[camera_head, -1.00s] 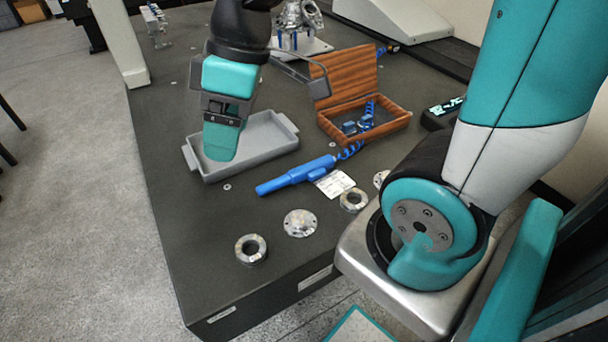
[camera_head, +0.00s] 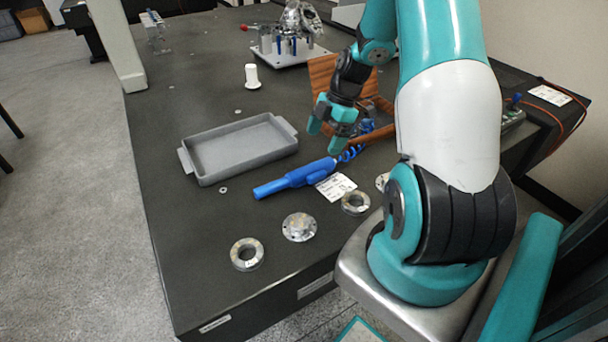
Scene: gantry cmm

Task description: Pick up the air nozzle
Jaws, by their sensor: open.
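The air nozzle (camera_head: 295,178) is a blue wand lying on the dark table, with a coiled blue hose running from its right end toward the wooden box. My gripper (camera_head: 326,142) hangs above and just behind the nozzle's right end, near the coiled hose. Its teal fingers are apart and nothing shows between them. The fingertips appear to be above the nozzle, but the exact height gap cannot be told. The coiled hose (camera_head: 353,152) is partly hidden by the gripper and the box.
An empty grey tray (camera_head: 215,178) sits left behind the nozzle. Metal rings (camera_head: 247,254) (camera_head: 355,203) and a flanged disc (camera_head: 299,227) lie in front. A white paper tag (camera_head: 335,187) lies beside the nozzle. The open wooden box (camera_head: 378,133) stands right behind. A white cylinder (camera_head: 252,76) stands farther back.

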